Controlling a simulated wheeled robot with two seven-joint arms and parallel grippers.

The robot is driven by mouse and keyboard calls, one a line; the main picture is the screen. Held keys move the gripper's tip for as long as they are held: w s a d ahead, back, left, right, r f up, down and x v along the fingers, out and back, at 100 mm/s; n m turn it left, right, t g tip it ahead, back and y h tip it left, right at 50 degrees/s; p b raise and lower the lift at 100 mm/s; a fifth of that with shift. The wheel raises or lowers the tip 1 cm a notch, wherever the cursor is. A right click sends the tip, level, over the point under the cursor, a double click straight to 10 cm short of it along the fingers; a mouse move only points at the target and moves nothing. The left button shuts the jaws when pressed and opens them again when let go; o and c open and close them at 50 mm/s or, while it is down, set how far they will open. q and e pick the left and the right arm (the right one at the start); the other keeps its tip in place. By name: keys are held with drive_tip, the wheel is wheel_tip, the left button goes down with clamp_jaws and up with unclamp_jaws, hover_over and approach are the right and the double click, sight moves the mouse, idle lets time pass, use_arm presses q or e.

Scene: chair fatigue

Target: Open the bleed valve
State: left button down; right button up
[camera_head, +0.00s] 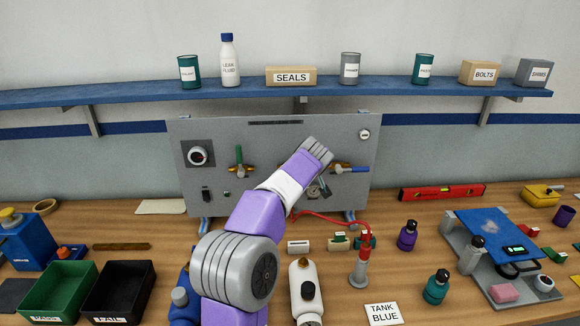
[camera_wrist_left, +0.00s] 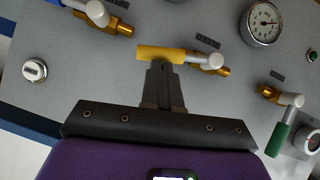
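In the left wrist view, my left gripper (camera_wrist_left: 159,66) has its fingers close together at the yellow valve handle (camera_wrist_left: 165,54). The fingertips overlap the handle's lower edge. I cannot tell whether they grip it or only press against it. The yellow handle lies about level in this view, with its brass valve (camera_wrist_left: 218,69) to the right. My left arm covers this part of the grey panel (camera_head: 270,140) in the head view. A green-handled valve (camera_head: 240,158) and a blue-handled valve (camera_head: 354,169) flank it. My right gripper is not in view.
A pressure gauge (camera_wrist_left: 262,22) sits near the yellow-handled valve. A red hose (camera_head: 335,219) runs from the panel to a red and grey cylinder (camera_head: 361,265). Bottles and bins (camera_head: 120,287) crowd the front of the bench. A blue shelf (camera_head: 130,96) spans above the panel.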

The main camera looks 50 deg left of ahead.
use_arm(q)
drive_tip(key=shift+w+d+f+m+g+y+b, duration=0.35)
drive_tip(key=shift+w+f+m+g+y+b, duration=0.1)
drive_tip(key=shift+f+m+g+y, duration=0.25)
drive_tip(key=shift+f, duration=0.15)
drive_tip(key=r+v, duration=0.1)
drive_tip(key=v, duration=0.5)
drive_tip(key=a+r+p+v, duration=0.1)
drive_tip(key=v, duration=0.5)
drive_tip(key=shift+r, duration=0.5)
drive_tip(key=shift+w+r, duration=0.1)
drive_tip(key=shift+w, duration=0.05)
